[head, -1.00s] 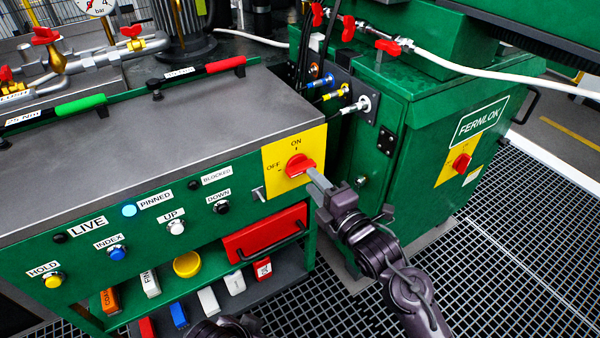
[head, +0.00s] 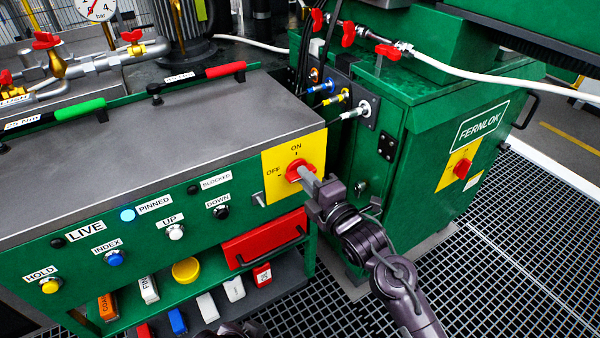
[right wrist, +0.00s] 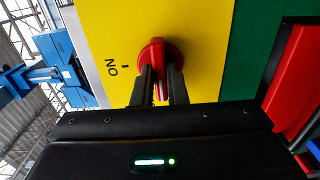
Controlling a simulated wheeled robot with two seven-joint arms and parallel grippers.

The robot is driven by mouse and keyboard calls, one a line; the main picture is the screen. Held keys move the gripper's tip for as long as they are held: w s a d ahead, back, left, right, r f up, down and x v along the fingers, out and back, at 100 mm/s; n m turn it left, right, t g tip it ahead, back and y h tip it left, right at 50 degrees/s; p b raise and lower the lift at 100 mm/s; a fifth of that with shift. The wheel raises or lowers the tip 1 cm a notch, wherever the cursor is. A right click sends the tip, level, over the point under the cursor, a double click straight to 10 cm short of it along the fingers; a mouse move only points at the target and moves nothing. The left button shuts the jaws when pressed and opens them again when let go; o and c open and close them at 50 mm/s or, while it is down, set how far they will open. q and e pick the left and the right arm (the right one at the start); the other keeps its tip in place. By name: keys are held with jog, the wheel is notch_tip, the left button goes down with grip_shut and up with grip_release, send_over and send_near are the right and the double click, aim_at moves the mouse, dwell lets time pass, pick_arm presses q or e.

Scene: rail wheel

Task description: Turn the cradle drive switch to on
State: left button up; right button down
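The cradle drive switch is a red rotary knob (head: 296,170) on a yellow plate (head: 278,189) marked ON at the top and OFF at the left, at the cabinet's right front corner. My right gripper (head: 307,178) reaches it from the front right. In the right wrist view its two dark fingers (right wrist: 161,85) lie on either side of the knob's raised grip (right wrist: 160,58) and look closed on it. A white line on the grip shows between the fingers, on the side away from ON, and the grip lies toward OFF.
Buttons and lamps line the green cabinet front (head: 140,262). A red drawer-like box (head: 262,240) with a dark handle sits below the switch. The green FERNLOK machine (head: 440,160) with another red switch (head: 462,168) stands to the right. Grating floor (head: 510,270) is clear.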

jog(key=m+p, duration=0.3)
jog(key=m, duration=0.1)
jog(key=shift+m+p, duration=0.3)
dwell(0.4)
